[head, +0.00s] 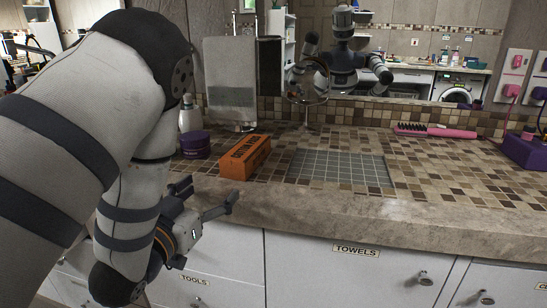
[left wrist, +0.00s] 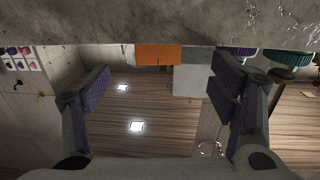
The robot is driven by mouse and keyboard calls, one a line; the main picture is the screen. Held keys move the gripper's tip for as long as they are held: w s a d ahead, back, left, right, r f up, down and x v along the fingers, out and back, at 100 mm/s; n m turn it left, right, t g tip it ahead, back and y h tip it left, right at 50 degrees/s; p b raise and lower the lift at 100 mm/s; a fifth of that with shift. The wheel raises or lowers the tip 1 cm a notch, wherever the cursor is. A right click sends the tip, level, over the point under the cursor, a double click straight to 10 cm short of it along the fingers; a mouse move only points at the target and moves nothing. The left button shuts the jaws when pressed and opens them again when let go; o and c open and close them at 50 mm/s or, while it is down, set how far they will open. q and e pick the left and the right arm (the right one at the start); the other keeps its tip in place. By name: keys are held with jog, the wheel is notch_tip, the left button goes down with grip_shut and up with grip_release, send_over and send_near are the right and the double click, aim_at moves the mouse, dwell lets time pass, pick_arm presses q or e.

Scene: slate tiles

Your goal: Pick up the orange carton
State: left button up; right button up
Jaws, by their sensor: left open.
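The orange carton (head: 245,157) lies on the tiled counter, left of a grey grid mat (head: 340,169), with dark lettering on its side. It also shows in the left wrist view as an orange block (left wrist: 158,54), partly cut off by the grey counter edge. My left gripper (head: 207,193) is open and empty, in front of the counter's front edge. It is lower than the carton and apart from it. In the left wrist view its two fingers (left wrist: 160,82) stand wide apart with nothing between them. My right gripper is not directly in view.
A purple jar (head: 195,145) and white bottle (head: 190,116) stand left of the carton. A round stand mirror (head: 307,82) stands behind. A pink brush (head: 435,131) and purple box (head: 525,151) are at right. The counter's thick front edge (head: 390,222) lies beside my gripper.

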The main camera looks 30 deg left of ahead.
aim_at(231, 162)
pick_arm(q)
jog(key=w, duration=0.4)
jog(key=w+a+r, duration=0.1)
jog(key=w, duration=0.3)
jog(key=w+r, duration=0.1)
jog(key=w, duration=0.3)
jog(key=shift+a, duration=0.2)
jog(key=c, duration=1.3)
